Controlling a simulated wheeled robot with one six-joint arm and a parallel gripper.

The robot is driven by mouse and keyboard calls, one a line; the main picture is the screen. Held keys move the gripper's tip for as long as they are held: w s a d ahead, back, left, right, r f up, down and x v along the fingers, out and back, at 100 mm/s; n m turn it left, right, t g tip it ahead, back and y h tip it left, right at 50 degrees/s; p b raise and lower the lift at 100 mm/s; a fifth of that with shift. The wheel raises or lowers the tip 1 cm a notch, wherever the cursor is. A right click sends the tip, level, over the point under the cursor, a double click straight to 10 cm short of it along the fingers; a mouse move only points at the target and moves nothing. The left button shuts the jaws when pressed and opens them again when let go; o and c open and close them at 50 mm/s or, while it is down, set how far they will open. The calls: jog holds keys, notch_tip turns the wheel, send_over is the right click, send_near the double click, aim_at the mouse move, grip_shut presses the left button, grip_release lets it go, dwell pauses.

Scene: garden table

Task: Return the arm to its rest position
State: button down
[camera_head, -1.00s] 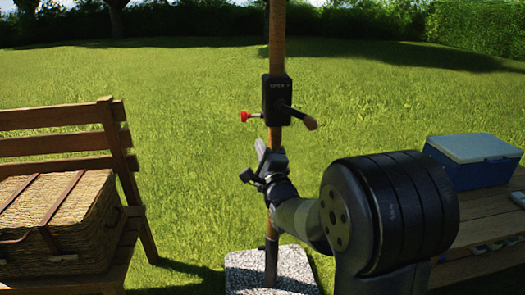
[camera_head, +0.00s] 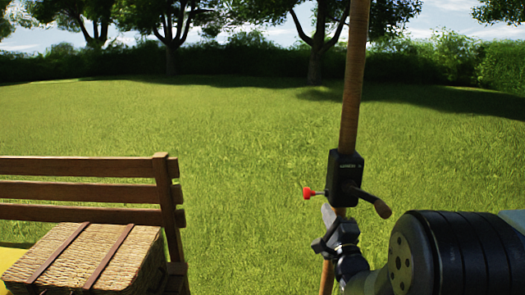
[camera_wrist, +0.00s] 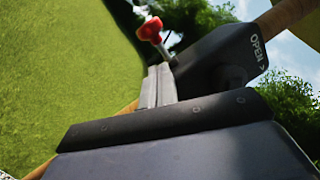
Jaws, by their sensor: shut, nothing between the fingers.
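My gripper (camera_head: 329,213) is at the lower right of the head view, just below a black box (camera_head: 345,176) on a wooden pole (camera_head: 354,80). In the wrist view its fingers (camera_wrist: 158,84) are together with nothing between them. The black box (camera_wrist: 225,55) fills the upper right there, with "OPEN" lettering on its face, and a red knob (camera_wrist: 150,29) shows just beyond the fingertips. In the head view the red knob (camera_head: 308,193) sticks out left of the box, and a brown-tipped crank handle (camera_head: 382,208) sticks out right. I cannot tell whether the fingers touch the box.
A wooden bench (camera_head: 163,200) with a wicker basket (camera_head: 85,255) stands at the lower left. A blue and white cooler (camera_head: 515,218) is partly in view at the right edge. Open lawn (camera_head: 240,140) lies between and behind.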

jog(key=v, duration=0.7)
jog(key=shift+r, duration=0.1)
